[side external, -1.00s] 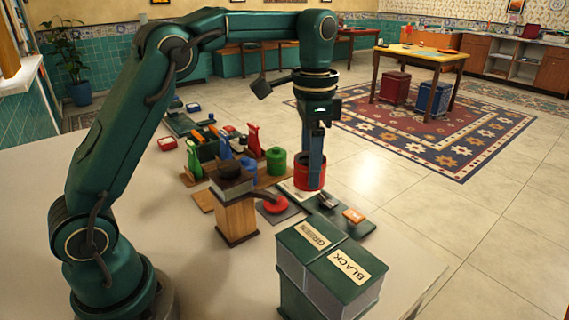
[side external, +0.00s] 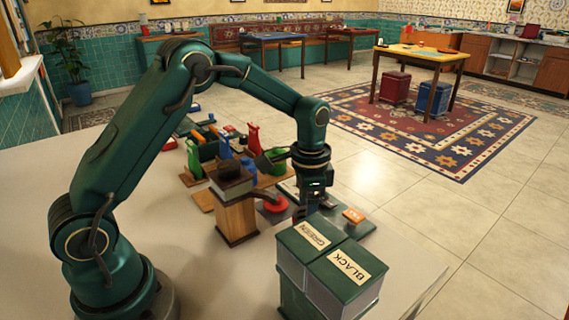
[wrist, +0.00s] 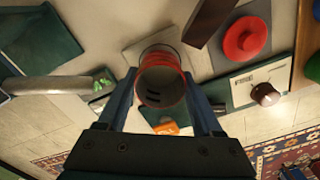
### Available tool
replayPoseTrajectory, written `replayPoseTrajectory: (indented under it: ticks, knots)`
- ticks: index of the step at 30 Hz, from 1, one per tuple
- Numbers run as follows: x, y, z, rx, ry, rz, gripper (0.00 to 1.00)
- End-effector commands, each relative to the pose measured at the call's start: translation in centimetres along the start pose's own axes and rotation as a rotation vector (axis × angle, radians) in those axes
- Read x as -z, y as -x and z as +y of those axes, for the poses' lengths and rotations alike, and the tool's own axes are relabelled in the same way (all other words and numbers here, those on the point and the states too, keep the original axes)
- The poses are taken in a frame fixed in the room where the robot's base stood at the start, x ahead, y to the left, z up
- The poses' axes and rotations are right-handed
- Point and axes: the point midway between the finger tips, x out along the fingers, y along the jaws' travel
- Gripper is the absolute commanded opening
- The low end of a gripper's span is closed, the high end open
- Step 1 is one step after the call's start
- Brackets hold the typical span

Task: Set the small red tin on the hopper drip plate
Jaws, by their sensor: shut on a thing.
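The small red tin (wrist: 174,94) is an open-topped cylinder held between the two fingers of my gripper (wrist: 161,98) in the wrist view. My gripper is shut on it. In the side view, my gripper (side external: 309,205) points down just behind the dark green hopper (side external: 330,262), which has GREEN and BLACK labels. The hopper hides the fingertips and the tin there. In the wrist view a pale square plate (wrist: 139,50), perhaps the drip plate, lies beneath and beyond the tin. I cannot tell whether the tin touches it.
A red round lid-like disc (side external: 276,204) lies left of my gripper.

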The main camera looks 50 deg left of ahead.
Motion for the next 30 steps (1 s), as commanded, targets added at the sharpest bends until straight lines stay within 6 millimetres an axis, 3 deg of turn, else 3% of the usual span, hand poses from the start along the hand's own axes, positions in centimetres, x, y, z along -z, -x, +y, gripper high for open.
replayPoseTrajectory:
  ticks: [14,15,25,30]
  knots:
    - [0.0,-1.1,0.0,-0.001,0.000,-0.001,0.12]
    - [0.0,-1.1,0.0,0.000,0.000,0.000,0.79]
    - [0.0,-1.0,0.0,0.000,0.000,0.000,0.80]
    - [0.1,0.6,-0.1,0.003,0.000,0.005,0.80]
